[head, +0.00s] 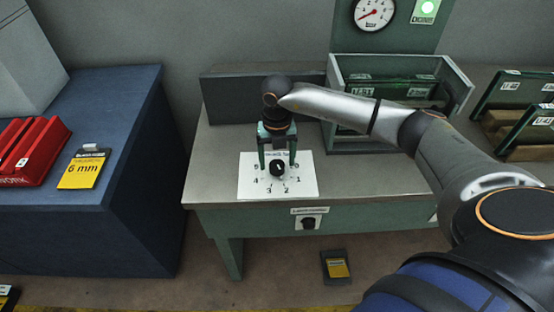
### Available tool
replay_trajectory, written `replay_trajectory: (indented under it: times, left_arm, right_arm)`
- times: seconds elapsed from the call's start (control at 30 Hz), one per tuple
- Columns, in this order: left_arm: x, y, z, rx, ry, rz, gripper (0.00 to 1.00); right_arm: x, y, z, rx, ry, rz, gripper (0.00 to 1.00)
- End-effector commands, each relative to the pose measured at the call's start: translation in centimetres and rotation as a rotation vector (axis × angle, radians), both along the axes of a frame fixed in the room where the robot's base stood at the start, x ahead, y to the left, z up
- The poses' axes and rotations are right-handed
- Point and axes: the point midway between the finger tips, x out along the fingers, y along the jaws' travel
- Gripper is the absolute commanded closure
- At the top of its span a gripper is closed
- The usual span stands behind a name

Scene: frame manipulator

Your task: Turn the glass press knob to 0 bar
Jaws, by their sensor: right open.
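The black press knob (277,169) sits on a white dial plate (250,185) with numbers around it, on the grey bench top. Its exact pointer direction is too small to tell. My right gripper (277,163) comes down from above with its two fingers apart, one on each side of the knob. I cannot tell whether the fingers touch it. A round pressure gauge (374,12) with a red needle is on the green panel at the top. My left gripper is not in view.
A green press frame (345,140) stands on the bench (215,165), right of the dial. A second black knob (308,223) is on the bench front. A blue cabinet (130,130) stands at left with a red holder (35,150) and a yellow card (84,170). Green frames (510,90) are at right.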

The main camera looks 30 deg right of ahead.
Motion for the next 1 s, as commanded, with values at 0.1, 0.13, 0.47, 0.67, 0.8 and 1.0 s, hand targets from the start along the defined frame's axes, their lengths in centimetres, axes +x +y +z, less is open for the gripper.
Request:
replay_trajectory:
  times: [0.1, 0.13, 0.47, 0.67, 0.8, 1.0]
  left_arm:
    - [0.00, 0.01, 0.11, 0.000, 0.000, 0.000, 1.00]
    - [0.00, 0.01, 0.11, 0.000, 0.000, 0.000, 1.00]
    - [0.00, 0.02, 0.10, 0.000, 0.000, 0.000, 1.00]
    - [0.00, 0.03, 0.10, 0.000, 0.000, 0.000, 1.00]
    - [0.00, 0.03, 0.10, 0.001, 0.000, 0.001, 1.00]
    - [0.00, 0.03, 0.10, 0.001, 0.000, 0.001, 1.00]
  right_arm:
    - [-0.01, -0.01, -0.84, 0.000, 0.001, 0.000, 0.19]
    - [-0.01, -0.01, -0.96, 0.000, 0.001, 0.000, 0.19]
    - [0.01, 0.02, -1.13, 0.001, 0.000, 0.001, 0.24]
    - [0.01, 0.03, -1.10, 0.001, 0.000, 0.001, 0.46]
    - [0.01, 0.03, -1.09, 0.001, 0.000, 0.001, 0.62]
    - [0.02, 0.01, -1.07, 0.001, 0.000, 0.000, 0.84]
